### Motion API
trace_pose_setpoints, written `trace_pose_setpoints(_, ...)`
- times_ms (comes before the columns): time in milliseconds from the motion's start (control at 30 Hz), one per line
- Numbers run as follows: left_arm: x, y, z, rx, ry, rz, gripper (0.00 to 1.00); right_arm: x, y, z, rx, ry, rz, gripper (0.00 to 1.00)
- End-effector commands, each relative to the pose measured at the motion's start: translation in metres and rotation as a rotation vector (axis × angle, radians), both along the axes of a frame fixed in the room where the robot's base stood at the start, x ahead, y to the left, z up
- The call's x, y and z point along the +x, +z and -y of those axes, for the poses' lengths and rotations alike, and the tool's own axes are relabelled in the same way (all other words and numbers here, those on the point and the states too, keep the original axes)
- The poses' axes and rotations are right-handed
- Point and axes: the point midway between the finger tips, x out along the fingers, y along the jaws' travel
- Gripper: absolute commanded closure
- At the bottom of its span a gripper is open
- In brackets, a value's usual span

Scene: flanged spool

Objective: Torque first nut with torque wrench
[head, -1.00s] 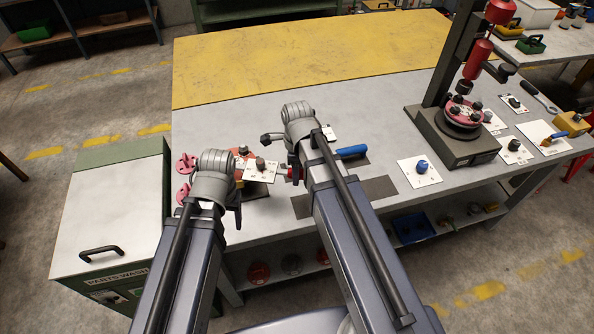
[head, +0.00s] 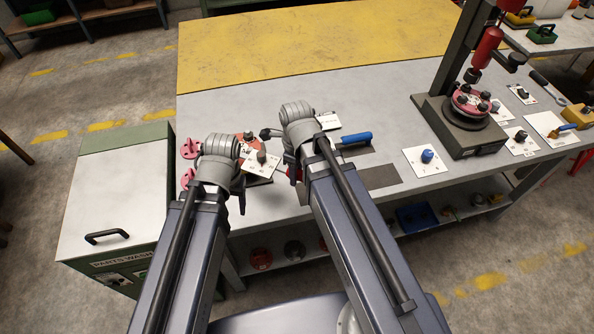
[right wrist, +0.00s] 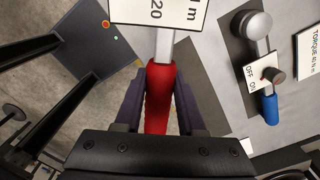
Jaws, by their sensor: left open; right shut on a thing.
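My right gripper (right wrist: 158,82) is shut on a red handle (right wrist: 157,110) of a wrench in the right wrist view. A white label plate (right wrist: 160,10) with "20" and part of "N m" sits on its shaft. In the head view a white plate with a dark knob (head: 262,158) shows between my two grippers, and the handle is mostly hidden by my right gripper (head: 294,172). My left gripper (head: 238,188) is open, seen from behind beside that plate, its fingers largely hidden. Pink flange parts (head: 189,148) show left of it. I cannot make out which nut is the first.
A blue-handled tool (head: 357,138) with an OFF/ON plate (right wrist: 262,72) lies on the bench right of my right gripper. A press stand (head: 460,135) holding a pink flange with several dark nuts (head: 470,102) stands at the right. The yellow back area (head: 310,55) is clear.

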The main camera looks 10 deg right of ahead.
Motion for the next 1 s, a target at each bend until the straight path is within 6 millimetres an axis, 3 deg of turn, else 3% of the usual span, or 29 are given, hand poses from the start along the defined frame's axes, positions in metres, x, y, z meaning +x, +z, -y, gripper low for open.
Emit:
trace_pose_setpoints(200,0.0,0.0,0.0,0.0,0.0,0.0,0.37,-0.022,0.0,-0.018,0.001,-0.109,0.001,1.0)
trace_pose_setpoints(467,0.0,0.006,0.0,0.0,0.0,0.0,0.37,-0.02,0.006,-0.018,0.001,-0.115,0.001,1.0)
trace_pose_setpoints(1000,0.0,0.041,0.0,0.0,0.0,0.0,0.37,-0.02,0.041,-0.018,0.001,-0.113,0.001,1.0)
